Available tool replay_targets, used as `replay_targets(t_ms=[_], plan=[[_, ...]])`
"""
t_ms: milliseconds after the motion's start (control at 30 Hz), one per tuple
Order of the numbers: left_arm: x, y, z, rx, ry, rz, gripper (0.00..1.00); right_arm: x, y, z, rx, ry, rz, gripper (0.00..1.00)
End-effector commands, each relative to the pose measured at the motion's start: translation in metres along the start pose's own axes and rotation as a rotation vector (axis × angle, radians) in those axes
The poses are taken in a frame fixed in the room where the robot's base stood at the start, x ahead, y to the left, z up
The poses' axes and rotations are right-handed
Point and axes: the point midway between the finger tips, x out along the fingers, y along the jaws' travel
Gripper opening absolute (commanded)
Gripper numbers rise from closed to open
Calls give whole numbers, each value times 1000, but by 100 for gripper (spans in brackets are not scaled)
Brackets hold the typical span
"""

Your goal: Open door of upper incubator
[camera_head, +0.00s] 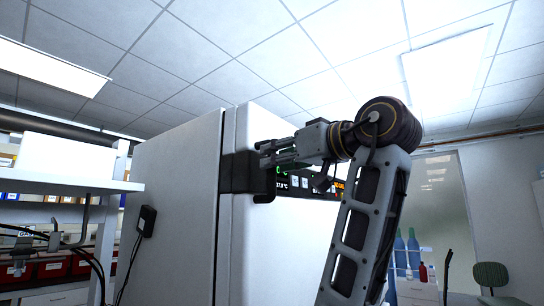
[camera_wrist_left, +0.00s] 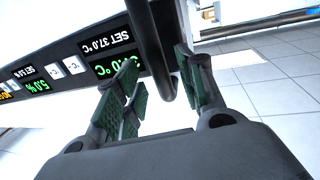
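The upper incubator (camera_head: 178,205) is a tall white box left of centre in the head view. Its door (camera_head: 265,225) appears shut, flush along the side seam. A dark handle (camera_head: 240,173) sits at the door's edge by the display panel. My left gripper (camera_head: 270,154) is at the handle. In the left wrist view the gripper (camera_wrist_left: 157,65) is open, with green-padded fingers on either side of the black handle bar (camera_wrist_left: 150,35). I see gaps beside the bar, so it does not look clamped. My right gripper is not in view.
The display panel (camera_wrist_left: 110,52) with green digits lies close beside the fingers. A white shelf rack (camera_head: 70,180) stands at the left. A black box with a cable (camera_head: 145,219) is on the incubator's side. Bottles (camera_head: 413,250) stand farther back at the right.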

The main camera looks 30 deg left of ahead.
Motion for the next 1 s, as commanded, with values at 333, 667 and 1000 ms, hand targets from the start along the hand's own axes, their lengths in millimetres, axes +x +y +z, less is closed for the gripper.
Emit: replay_targets(t_ms=[333,667,1000], plan=[[24,0,0,0,0,0,39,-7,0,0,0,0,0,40],[25,0,0,1,0,0,35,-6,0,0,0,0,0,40],[25,0,0,1,0,0,0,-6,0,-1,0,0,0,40]])
